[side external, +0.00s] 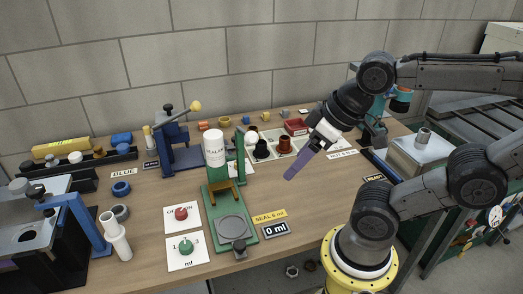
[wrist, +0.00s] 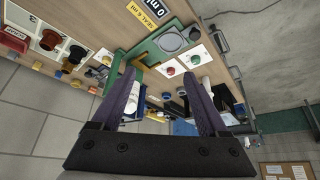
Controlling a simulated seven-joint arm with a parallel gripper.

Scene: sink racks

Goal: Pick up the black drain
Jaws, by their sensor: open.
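The black drain (side external: 261,151) stands on a white card towards the back middle of the bench in the side external view. A dark round piece that looks like it shows at upper left in the wrist view (wrist: 77,53). My gripper (side external: 289,175) has long purple fingers and hangs in the air above the bench, to the right of the drain and nearer the camera. In the wrist view my gripper (wrist: 160,74) has its fingers wide apart with nothing held between them. The drain is apart from the fingers.
A brown drain (side external: 285,145) and a white one (side external: 252,137) stand close to the black drain. A red tray (side external: 296,127) is behind. The green sealant stand (side external: 218,201) with a white bottle (side external: 213,149) is to the left. The wooden bench front right (side external: 310,207) is clear.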

